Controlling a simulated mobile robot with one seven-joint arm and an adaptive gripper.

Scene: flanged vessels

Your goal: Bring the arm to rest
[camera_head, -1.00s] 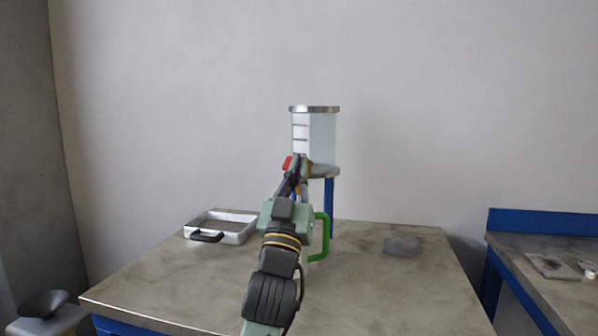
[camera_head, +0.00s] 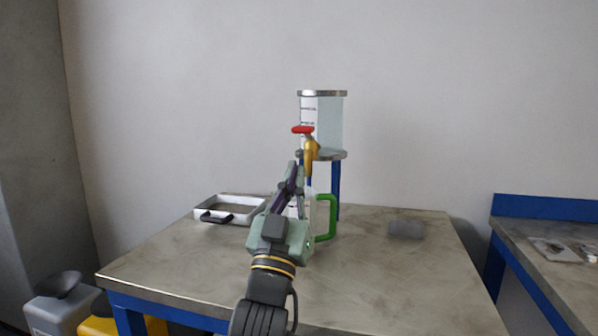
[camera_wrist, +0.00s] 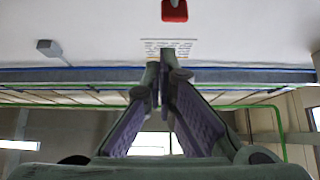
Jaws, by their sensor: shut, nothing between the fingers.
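My gripper (camera_head: 294,168) is in the middle of the head view, above the table and in front of the vessel stand. Its fingers are together and hold nothing; they also show closed in the wrist view (camera_wrist: 161,72). Behind it stands a clear flanged vessel (camera_head: 328,125) with metal rims on blue legs. A brass tap (camera_head: 311,150) with a red handle (camera_head: 303,129) is at its lower front. The red handle also shows at the top of the wrist view (camera_wrist: 175,11). A green handle (camera_head: 331,217) stands just right of my gripper; what it belongs to is mostly hidden.
The table (camera_head: 380,280) carries a white tray with a black handle (camera_head: 228,204) at the back left and a small grey object (camera_head: 406,229) at the right. A second bench (camera_head: 550,208) stands right. Grey (camera_head: 60,300) and yellow (camera_head: 97,326) containers are at the floor, lower left.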

